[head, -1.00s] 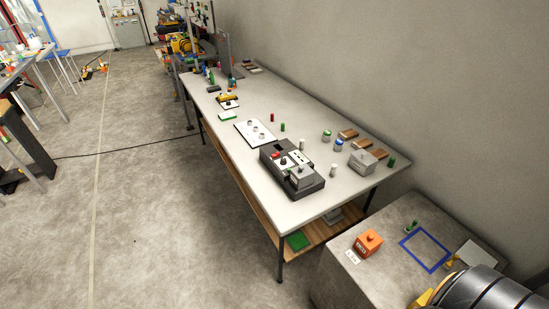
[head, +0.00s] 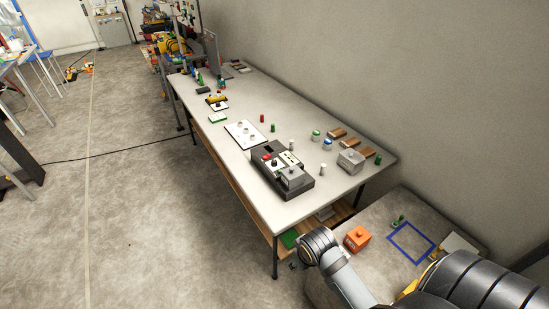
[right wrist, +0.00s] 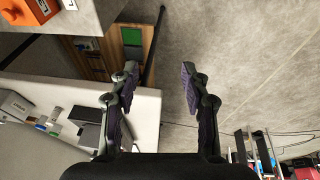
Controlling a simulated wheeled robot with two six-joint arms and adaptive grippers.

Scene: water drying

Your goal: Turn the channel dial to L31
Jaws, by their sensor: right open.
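An orange box (head: 357,238) with a knob on top and a dark marked front sits on the low grey stand (head: 385,268) at the lower right. It also shows at the top left of the right wrist view (right wrist: 30,12), with a small white card (right wrist: 68,4) beside it. The dial reading is too small to tell. My right gripper (right wrist: 158,75) is open and empty, apart from the orange box, over the area by the table edge and floor. In the head view my right arm reaches past the stand's front. My left gripper is not in view.
A long white table (head: 240,170) holds a dark device (head: 283,168) with a red button, a white panel (head: 245,134), a grey box (head: 351,161) and several small cylinders. A blue square outline (head: 411,243) marks the stand. Open floor (head: 140,220) lies left.

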